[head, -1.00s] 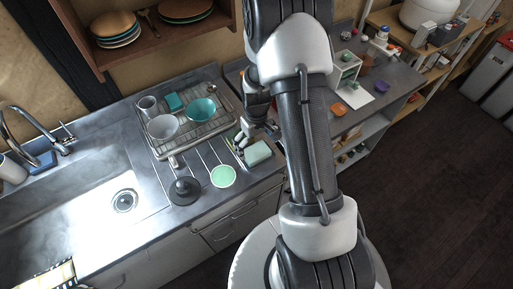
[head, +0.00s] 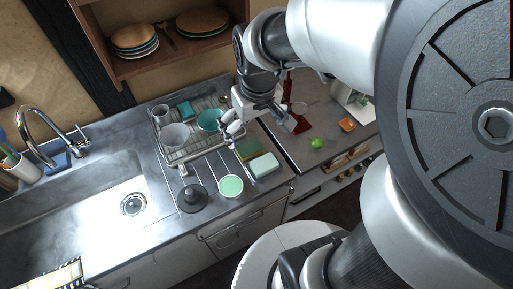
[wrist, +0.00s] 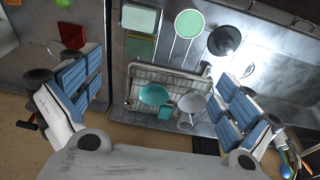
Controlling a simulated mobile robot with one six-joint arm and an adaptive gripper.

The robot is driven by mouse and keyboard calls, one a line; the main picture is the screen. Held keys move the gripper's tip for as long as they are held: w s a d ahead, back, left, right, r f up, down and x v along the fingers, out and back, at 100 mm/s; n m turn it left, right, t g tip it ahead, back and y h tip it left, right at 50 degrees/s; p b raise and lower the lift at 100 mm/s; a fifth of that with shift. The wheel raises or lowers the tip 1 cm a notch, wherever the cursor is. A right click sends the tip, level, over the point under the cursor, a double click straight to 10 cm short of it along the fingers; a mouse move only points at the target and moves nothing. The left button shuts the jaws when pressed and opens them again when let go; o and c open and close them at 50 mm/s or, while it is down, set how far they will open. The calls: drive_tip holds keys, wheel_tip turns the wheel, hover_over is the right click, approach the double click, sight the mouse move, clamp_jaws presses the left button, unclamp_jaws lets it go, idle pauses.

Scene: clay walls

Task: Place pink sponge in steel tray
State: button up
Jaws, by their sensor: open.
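I cannot make out a pink sponge or a plain steel tray in either view. My gripper (head: 264,128) is open and empty above the counter, just right of the metal dish rack (head: 200,151). In the wrist view its two fingers are spread wide (wrist: 157,92), with the rack (wrist: 134,84) and counter below between them.
The rack holds a teal bowl (head: 210,120), a grey bowl (head: 177,135) and a teal block (head: 185,109). The sink (head: 110,205) is left. A green ball (head: 317,143) lies right.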

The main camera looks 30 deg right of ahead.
drive_tip(key=s+a+r+t, duration=0.1)
drive_tip(key=s+a+r, duration=0.1)
drive_tip(key=s, duration=0.4)
drive_tip(key=s+a+r+t, duration=0.1)
drive_tip(key=s+a+r, duration=0.2)
drive_tip(key=s+r, duration=0.2)
drive_tip(key=shift+s, duration=1.05)
drive_tip(key=shift+f+b, duration=0.8)
drive_tip(key=shift+b, duration=0.05)
